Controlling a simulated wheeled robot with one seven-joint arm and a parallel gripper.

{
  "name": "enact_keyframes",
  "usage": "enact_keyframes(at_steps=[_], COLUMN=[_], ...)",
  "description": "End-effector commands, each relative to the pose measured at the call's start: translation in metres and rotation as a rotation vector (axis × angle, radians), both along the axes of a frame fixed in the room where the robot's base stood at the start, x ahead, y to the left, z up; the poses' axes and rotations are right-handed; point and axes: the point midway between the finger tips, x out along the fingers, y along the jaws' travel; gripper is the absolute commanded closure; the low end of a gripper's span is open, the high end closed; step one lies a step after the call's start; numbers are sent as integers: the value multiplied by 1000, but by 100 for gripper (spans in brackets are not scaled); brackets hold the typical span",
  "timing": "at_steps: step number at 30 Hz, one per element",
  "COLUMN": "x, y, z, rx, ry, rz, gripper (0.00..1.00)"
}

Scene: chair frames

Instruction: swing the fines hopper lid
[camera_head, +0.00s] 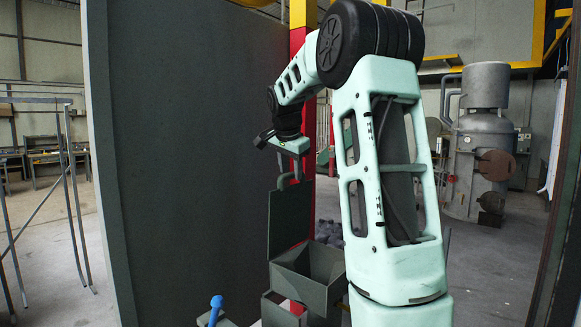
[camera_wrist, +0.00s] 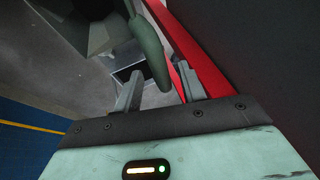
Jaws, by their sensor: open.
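The fines hopper (camera_head: 322,292) is a dark green open-topped box low in the middle of the head view. Its lid (camera_head: 288,222) stands upright at the back left of the box, with a rounded handle (camera_head: 284,183) at its top. My gripper (camera_head: 291,166) is just above this handle, pointing down. In the wrist view, my gripper (camera_wrist: 160,78) is open, and a green rounded bar, apparently the handle (camera_wrist: 151,55), shows between the two fingers. I cannot tell whether either finger touches it.
A large dark panel (camera_head: 185,150) stands left of and behind the lid. A red and yellow post (camera_head: 298,40) rises close behind my arm. A blue-topped lever (camera_head: 215,304) is at the hopper's front left. A grey tank (camera_head: 484,140) stands far right, beyond open floor.

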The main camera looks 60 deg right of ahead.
Motion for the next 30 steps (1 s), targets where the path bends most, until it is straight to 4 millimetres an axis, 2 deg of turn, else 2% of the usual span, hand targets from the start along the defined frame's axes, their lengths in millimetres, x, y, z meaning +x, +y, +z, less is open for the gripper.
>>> enact_keyframes(at_steps=[10,14,15,20,30], x=[1,1,1,3,33], y=[-2,-2,-2,-1,-5], z=[-4,-4,-4,-3,0], rx=[0,0,0,1,16], ry=[0,0,0,4,120], rz=[-1,-1,-1,1,3], gripper=[59,96,100,100,100])
